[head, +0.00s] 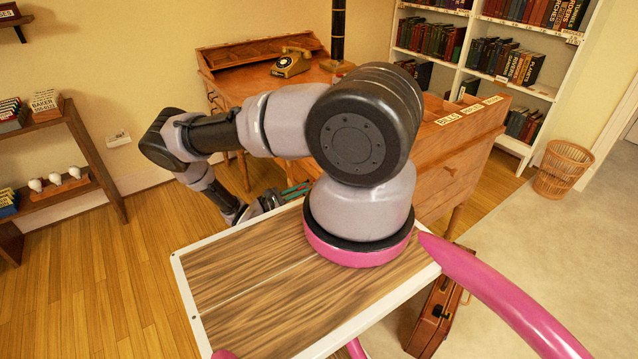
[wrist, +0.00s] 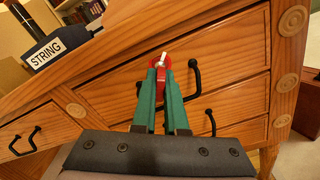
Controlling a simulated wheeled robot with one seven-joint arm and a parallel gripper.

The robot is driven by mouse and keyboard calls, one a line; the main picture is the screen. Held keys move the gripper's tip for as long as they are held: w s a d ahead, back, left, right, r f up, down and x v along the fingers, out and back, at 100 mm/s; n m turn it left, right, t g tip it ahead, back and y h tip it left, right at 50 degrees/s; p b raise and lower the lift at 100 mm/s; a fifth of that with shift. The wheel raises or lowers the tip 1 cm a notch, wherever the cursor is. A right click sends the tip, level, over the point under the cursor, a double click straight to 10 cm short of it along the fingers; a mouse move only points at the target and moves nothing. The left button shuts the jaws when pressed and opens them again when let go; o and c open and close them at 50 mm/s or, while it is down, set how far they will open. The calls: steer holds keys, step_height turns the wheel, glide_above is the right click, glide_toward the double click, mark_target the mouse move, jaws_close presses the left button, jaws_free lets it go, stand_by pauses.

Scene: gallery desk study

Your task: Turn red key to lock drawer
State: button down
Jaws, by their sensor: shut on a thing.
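The red key (wrist: 159,88) shows in the wrist view, upright between the green fingers of my gripper (wrist: 160,68). The gripper is shut on the key, right in front of the wooden drawer front (wrist: 115,88). A small pale piece sits at the top of the key against the drawer front. The lock opening is hidden, so I cannot tell how far in the key is. In the head view, the green fingers of my gripper (head: 296,191) are beside the wooden desk (head: 440,165), and the key cannot be made out.
Black handles (wrist: 195,76) stick out from the drawers close to the fingers. A box labelled STRING (wrist: 45,54) stands at upper left. A telephone (head: 291,62) is on the desk top. A brown case (head: 436,312) and a wicker basket (head: 564,168) stand on the right.

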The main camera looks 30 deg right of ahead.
steer(key=n, duration=0.3)
stand_by(0.4)
steer(key=shift+n, duration=1.5)
steer(key=shift+n, duration=1)
steer(key=shift+c, duration=2)
jaws_free()
